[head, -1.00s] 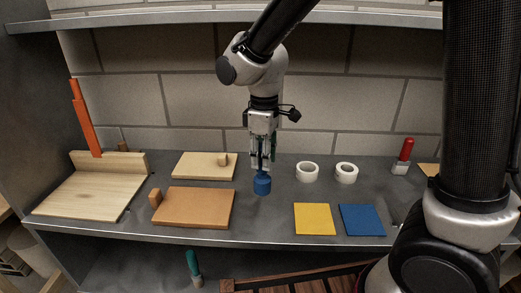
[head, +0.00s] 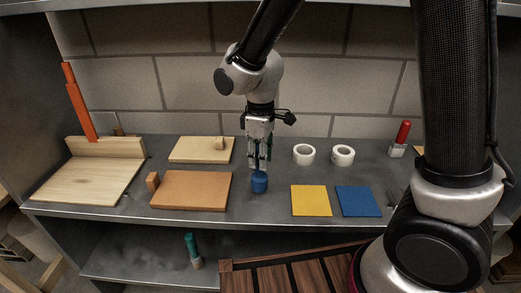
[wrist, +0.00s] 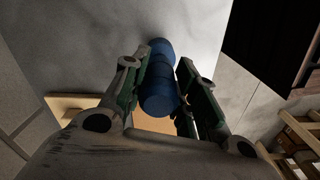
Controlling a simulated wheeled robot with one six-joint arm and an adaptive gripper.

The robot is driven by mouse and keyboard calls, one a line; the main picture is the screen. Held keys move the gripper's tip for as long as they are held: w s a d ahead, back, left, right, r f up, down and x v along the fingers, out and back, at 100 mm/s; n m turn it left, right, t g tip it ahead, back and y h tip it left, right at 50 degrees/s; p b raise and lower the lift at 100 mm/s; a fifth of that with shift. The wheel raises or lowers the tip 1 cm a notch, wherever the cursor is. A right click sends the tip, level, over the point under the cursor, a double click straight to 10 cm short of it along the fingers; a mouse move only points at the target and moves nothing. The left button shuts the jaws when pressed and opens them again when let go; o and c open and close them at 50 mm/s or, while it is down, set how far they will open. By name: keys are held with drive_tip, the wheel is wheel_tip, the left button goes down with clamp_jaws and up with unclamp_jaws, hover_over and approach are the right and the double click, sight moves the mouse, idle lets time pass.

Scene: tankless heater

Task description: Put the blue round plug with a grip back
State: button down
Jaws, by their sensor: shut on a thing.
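The blue round plug (head: 260,183) is in my gripper (head: 259,165), at the middle of the metal shelf, right of the tan board. My gripper points down, with its fingers shut on the plug's upper part. In the wrist view the blue plug (wrist: 160,88) shows between the two fingers (wrist: 160,90), its wider end beyond them. I cannot tell whether the plug's underside touches the shelf. No hole or seat for the plug can be made out; the area under it is hidden.
A tan board with a block (head: 190,190) lies left of the plug, a paler board (head: 200,150) behind it. Two white rings (head: 304,154) and yellow (head: 311,200) and blue (head: 358,201) squares lie to the right. The shelf's front edge is just below the plug.

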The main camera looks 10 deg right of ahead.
drive_tip(key=shift+f, duration=0.55)
idle(0.5)
drive_tip(key=c, duration=1)
unclamp_jaws()
drive_tip(key=shift+c, duration=0.2)
wheel_tip(320, 180, up, 12)
